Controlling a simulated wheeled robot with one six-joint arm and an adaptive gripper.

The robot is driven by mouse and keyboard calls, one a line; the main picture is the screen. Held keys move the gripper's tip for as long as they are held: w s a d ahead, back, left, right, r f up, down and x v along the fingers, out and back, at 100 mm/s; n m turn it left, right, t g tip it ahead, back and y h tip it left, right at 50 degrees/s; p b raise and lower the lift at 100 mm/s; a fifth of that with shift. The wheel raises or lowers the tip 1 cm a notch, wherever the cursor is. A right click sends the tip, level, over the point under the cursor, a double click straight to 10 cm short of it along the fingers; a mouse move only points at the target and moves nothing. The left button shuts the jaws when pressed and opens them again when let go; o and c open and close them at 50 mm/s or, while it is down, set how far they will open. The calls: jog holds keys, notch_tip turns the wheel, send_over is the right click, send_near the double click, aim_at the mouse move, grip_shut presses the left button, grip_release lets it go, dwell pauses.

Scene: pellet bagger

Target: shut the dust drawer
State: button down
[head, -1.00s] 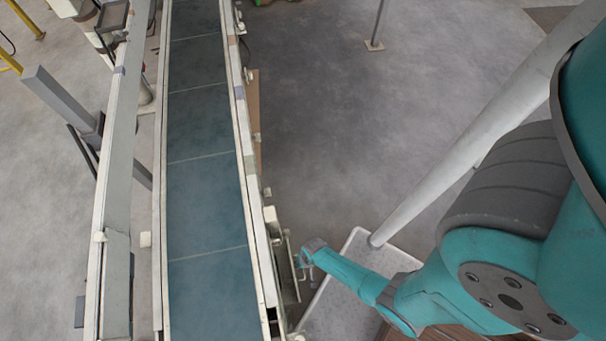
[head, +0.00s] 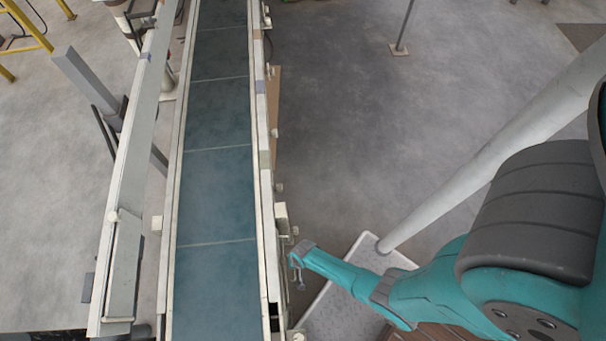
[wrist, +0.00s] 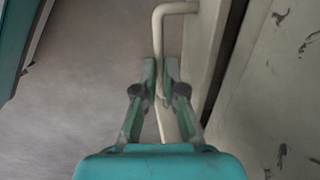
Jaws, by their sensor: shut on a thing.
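The dust drawer shows in the wrist view as a cream front panel (wrist: 203,55) with a bent rod handle (wrist: 158,35) on it. A narrow dark gap lies between this panel and the scuffed cream machine wall (wrist: 285,90) to the right, so the drawer stands a little open. My gripper (wrist: 160,72) is shut on the handle, with one finger on each side of the rod. In the head view my gripper (head: 297,262) is at the right side of the conveyor, where the drawer is small and mostly hard to make out.
The conveyor with its blue-green belt (head: 217,190) runs up the picture, left of my gripper. A pale plate (head: 345,300) with a grey post (head: 470,170) stands right of my gripper. Open grey floor (head: 360,130) lies beyond.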

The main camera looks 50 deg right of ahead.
jog(key=shift+w+a, duration=0.65)
jog(key=shift+w, duration=0.05)
jog(key=c, duration=1.2)
grip_release()
jog(key=shift+w+a, duration=0.1)
jog(key=shift+a, duration=0.05)
jog(key=shift+c, duration=0.2)
